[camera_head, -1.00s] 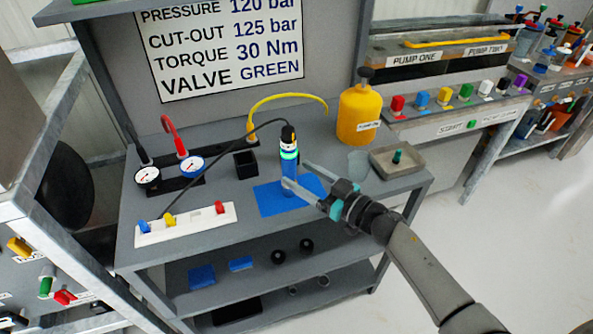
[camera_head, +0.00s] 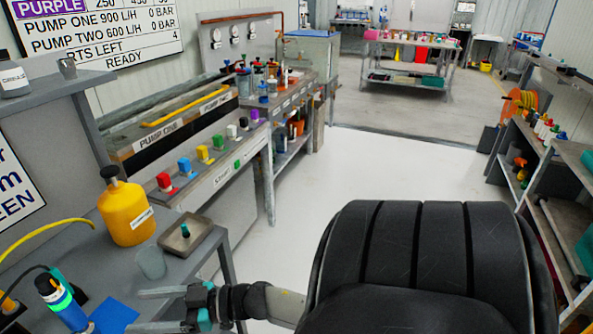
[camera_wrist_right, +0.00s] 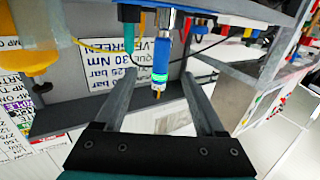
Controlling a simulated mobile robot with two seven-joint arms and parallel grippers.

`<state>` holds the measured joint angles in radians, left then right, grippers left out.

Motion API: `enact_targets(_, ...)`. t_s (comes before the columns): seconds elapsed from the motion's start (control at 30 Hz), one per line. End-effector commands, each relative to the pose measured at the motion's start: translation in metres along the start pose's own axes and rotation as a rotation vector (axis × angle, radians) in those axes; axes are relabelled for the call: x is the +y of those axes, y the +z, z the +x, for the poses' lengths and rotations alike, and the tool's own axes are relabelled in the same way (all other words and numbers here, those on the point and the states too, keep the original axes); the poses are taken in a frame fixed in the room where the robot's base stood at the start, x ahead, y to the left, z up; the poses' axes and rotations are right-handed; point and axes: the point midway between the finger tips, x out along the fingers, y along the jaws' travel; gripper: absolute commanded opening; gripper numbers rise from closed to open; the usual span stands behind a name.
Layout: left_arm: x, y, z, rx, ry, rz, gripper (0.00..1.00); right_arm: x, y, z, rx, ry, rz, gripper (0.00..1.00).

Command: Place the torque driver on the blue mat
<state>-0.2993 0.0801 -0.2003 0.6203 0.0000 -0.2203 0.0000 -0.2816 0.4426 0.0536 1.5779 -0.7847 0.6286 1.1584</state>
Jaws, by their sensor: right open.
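The torque driver (camera_head: 62,303), blue with a glowing green ring and a black cable, stands upright at the lower left of the head view. The blue mat (camera_head: 114,315) shows just right of it; where the driver's lower end meets the mat is hard to see. My right gripper (camera_head: 136,310) is open and empty, its fingers pointing left over the mat, apart from the driver. In the right wrist view the driver (camera_wrist_right: 161,62) appears between and beyond the open fingers (camera_wrist_right: 157,80). My left gripper is not in view.
A yellow bottle (camera_head: 127,210), a clear cup (camera_head: 151,262) and a grey tray (camera_head: 186,234) stand on the bench behind my right gripper. A yellow hose (camera_head: 40,232) curves at the left. The pump bench (camera_head: 205,165) stands beyond; open floor lies to the right.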

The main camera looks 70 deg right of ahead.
Motion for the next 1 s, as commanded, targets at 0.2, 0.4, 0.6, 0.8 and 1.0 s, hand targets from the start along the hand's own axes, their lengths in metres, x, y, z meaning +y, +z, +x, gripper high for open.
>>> enact_targets(0.2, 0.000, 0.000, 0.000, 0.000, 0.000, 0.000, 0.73, 0.014, 0.107, -0.026, -0.190, 0.239, 0.070, 0.72)
enact_targets(0.4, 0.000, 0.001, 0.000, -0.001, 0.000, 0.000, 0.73, -0.032, 0.273, -0.112, -0.656, 0.446, 0.139, 0.72)
enact_targets(0.6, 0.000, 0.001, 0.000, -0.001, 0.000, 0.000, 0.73, -0.137, 0.378, -0.219, -1.145, 0.408, 0.191, 0.72)
enact_targets(0.8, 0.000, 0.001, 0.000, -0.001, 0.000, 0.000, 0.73, -0.208, 0.407, -0.284, -1.408, 0.301, 0.227, 0.72)
enact_targets(1.0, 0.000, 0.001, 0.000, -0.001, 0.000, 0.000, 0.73, -0.222, 0.410, -0.296, -1.458, 0.272, 0.233, 0.72)
